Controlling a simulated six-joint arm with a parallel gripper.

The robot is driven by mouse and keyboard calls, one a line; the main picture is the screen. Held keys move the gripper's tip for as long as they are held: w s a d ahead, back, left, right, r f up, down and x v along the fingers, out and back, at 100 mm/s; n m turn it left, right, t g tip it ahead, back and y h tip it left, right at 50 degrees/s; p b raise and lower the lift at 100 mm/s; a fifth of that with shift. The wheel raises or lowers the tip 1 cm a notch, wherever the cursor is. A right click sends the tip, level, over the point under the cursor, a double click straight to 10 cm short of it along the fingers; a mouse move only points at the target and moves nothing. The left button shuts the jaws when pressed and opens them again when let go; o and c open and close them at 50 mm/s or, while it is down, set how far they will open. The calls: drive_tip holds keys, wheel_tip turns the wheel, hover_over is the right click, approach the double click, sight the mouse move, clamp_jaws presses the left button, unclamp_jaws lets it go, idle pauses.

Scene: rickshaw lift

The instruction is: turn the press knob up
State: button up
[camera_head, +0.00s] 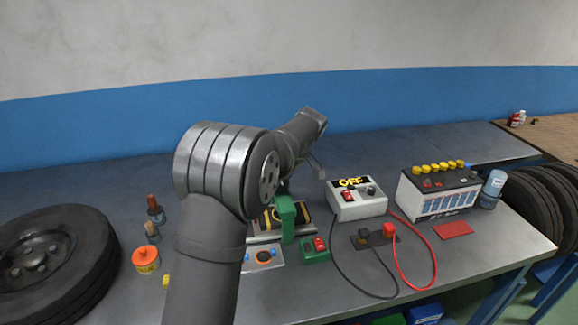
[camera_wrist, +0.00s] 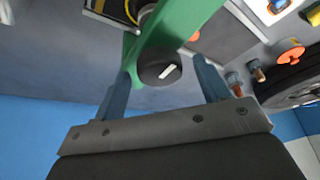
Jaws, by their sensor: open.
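The press knob (camera_wrist: 160,69) is a dark round knob with a white pointer mark, on the green press (camera_wrist: 185,20). In the wrist view the pointer lies at a slant. My gripper (camera_wrist: 163,75) is open, with one blue-grey finger on each side of the knob. Gaps show between the fingers and the knob's sides. In the head view the green press (camera_head: 287,215) stands on the bench, partly behind my arm. The knob is not visible there, and my gripper is mostly hidden by the arm.
A grey box reading OFF (camera_head: 357,199), a green switch box (camera_head: 315,249), a battery (camera_head: 440,191) and red and black cables lie to the right. A tyre (camera_head: 55,258), screwdrivers and an orange pot (camera_head: 146,260) are at the left.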

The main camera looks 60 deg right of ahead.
drive_tip(key=v, duration=1.7)
drive_tip(key=shift+f, duration=0.1)
drive_tip(key=x, duration=1.7)
drive_tip(key=shift+w+f, duration=0.1)
